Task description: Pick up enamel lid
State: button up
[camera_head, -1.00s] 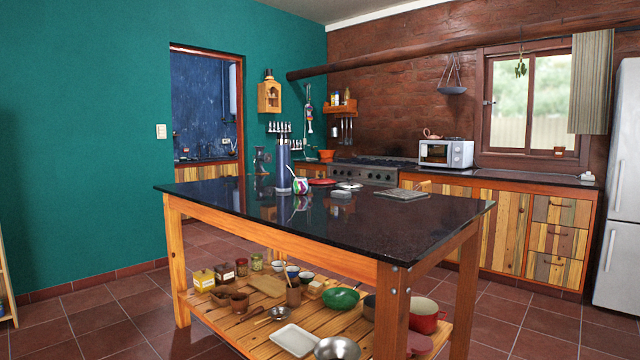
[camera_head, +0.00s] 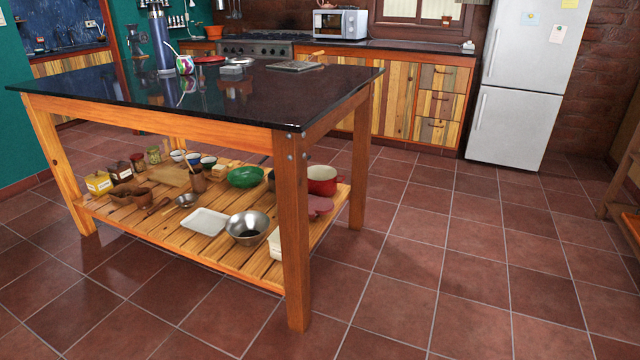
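A round, flat, dull-red piece (camera_head: 319,206) that looks like a lid lies on the slatted lower shelf of the island, at its right end. It is in front of a red enamel pot (camera_head: 322,182) with a pale inside, and the island's near leg partly hides it. Another flat red round thing (camera_head: 208,60) lies on the dark tabletop at the far side. I cannot tell for certain which is the enamel lid. My gripper is not in view.
The island (camera_head: 190,134) has a dark top and thick wooden legs. Its shelf (camera_head: 185,255) bears a steel bowl (camera_head: 248,226), a white tray (camera_head: 204,222), a green bowl (camera_head: 244,176), jars and cups. A fridge (camera_head: 520,85) stands at the back right. The tiled floor right of the island is clear.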

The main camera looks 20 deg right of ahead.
aim_at(203, 59)
jog(key=z, duration=1.3)
jog(key=i+z, duration=0.3)
jog(key=i, duration=2.55)
jog(key=i+u, duration=0.1)
jog(key=i, duration=1.45)
jog(key=i+u, duration=0.15)
jog(key=i, duration=0.6)
jog(key=i+l+u, duration=0.15)
jog(key=i, duration=0.55)
jog(key=i+u, duration=0.7)
jog(key=i+l+u, duration=0.15)
jog(key=i+u, duration=0.2)
jog(key=i, duration=0.1)
